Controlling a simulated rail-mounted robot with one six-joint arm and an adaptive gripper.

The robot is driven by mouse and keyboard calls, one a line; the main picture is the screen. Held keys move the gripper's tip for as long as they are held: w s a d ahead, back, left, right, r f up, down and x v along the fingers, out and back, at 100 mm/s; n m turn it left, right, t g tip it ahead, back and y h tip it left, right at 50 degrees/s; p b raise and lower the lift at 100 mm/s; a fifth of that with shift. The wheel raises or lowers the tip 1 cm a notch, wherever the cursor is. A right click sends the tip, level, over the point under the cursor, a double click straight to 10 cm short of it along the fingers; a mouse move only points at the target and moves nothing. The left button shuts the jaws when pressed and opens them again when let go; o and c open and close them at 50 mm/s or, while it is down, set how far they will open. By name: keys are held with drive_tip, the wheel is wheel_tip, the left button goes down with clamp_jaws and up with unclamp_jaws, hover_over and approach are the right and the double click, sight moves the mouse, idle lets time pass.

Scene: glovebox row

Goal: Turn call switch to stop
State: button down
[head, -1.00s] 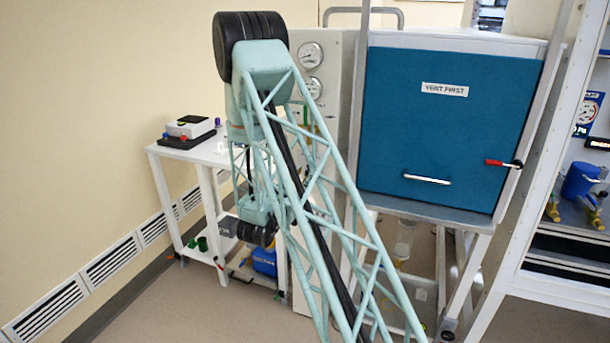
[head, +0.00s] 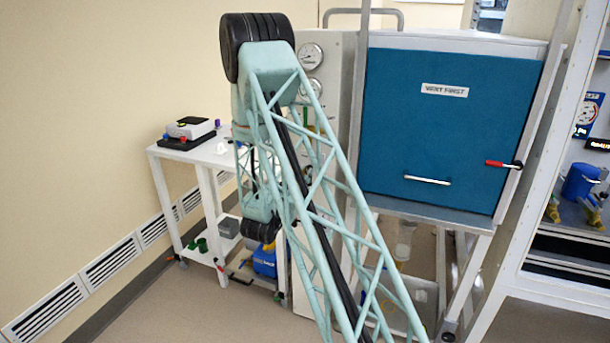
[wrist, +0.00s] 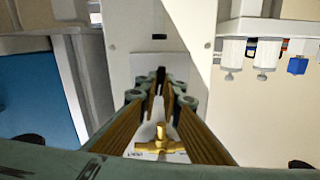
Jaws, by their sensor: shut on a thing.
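My gripper (wrist: 159,78) shows in the wrist view, its brass-coloured finger plates running forward to a pale upright panel (wrist: 124,62). The fingertips are close together on a small dark part at the panel's face, which I take to be the call switch; its pointer and markings are hidden by the fingers. A brass T-shaped fitting (wrist: 160,146) shows in the gap between the finger plates, with a white label behind it that I cannot read. In the head view my arm hides the gripper and the switch; the grey-white panel (head: 337,160) stands behind the arm.
A blue-fronted glovebox (head: 440,130) with a red-handled latch (head: 502,164) stands right of the panel. A white cart (head: 185,153) stands left, carrying a small device (head: 190,128). Pressure gauges (head: 311,55) are on the panel. Open shelving is at far right.

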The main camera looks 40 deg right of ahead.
drive_tip(key=shift+n+b, duration=0.4)
drive_tip(key=shift+n, duration=0.5)
drive_tip(key=c, duration=2.8)
unclamp_jaws()
drive_tip(key=shift+a, duration=0.1)
drive_tip(key=shift+v, duration=5.95)
drive_tip(key=shift+w, duration=0.15)
